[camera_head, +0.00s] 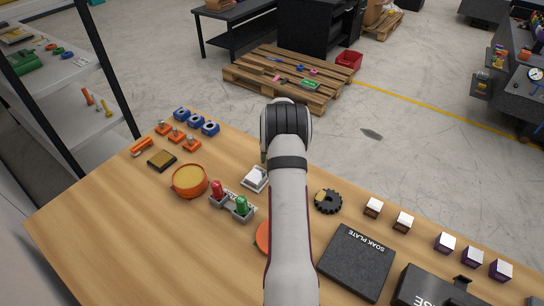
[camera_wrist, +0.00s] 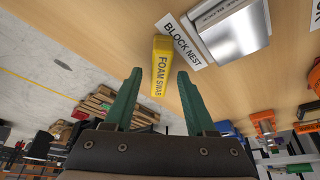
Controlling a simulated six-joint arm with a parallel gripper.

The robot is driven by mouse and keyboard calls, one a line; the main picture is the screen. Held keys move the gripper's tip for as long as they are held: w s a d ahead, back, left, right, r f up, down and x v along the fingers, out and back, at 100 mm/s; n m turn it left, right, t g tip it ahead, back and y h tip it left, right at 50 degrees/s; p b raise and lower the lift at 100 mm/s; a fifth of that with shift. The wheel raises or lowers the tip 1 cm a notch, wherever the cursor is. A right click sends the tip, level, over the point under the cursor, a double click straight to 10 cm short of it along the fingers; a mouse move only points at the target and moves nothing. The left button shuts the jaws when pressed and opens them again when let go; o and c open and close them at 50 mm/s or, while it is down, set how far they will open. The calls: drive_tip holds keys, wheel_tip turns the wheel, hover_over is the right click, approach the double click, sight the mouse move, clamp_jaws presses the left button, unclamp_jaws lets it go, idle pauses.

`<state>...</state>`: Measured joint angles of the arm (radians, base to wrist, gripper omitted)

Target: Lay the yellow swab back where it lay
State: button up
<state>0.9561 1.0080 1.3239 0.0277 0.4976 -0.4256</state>
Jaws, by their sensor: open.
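The yellow swab (camera_wrist: 161,68), a bar marked FOAM SWAB, shows in the wrist view at the wooden bench near its far edge. My gripper (camera_wrist: 159,73) is open, its two green fingers apart with the swab's near end between their tips in the picture. A gap shows on each side, and neither finger visibly touches it. I cannot tell how far the fingers reach down beside it. A white label reading BLOCK NEST (camera_wrist: 180,41) is right beside the swab. In the head view my arm hides the swab and the gripper's fingers.
A metal block (camera_wrist: 232,33) stands beyond the label. On the bench are an orange round tin (camera_head: 189,182), red and green knobs (camera_head: 229,200), a black toothed wheel (camera_head: 329,202) and a dark soak plate (camera_head: 357,262). Bare wood lies at the front left. A pallet (camera_head: 290,78) stands on the floor beyond.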

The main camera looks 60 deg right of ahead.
drive_tip(key=v, duration=1.2)
drive_tip(key=w+a+r+n+y, duration=0.1)
drive_tip(key=a+r, duration=0.3)
drive_tip(key=a, duration=0.6)
drive_tip(key=w+a+r+y, duration=0.15)
drive_tip(key=a+r, duration=0.25)
drive_tip(key=a, duration=0.7)
drive_tip(key=s+a+r+n+g+y, duration=0.1)
drive_tip(key=s+a, duration=0.3)
drive_tip(key=a, duration=0.5)
drive_tip(key=s+a+r+n+g+y, duration=0.1)
drive_tip(key=s+a+r, duration=0.1)
drive_tip(key=s+a, duration=0.45)
drive_tip(key=s+a+f+g, duration=0.1)
drive_tip(key=s+a, duration=0.9)
drive_tip(key=shift+s+f, duration=0.2)
drive_tip(key=shift+f, duration=0.2)
drive_tip(key=shift+y, duration=0.25)
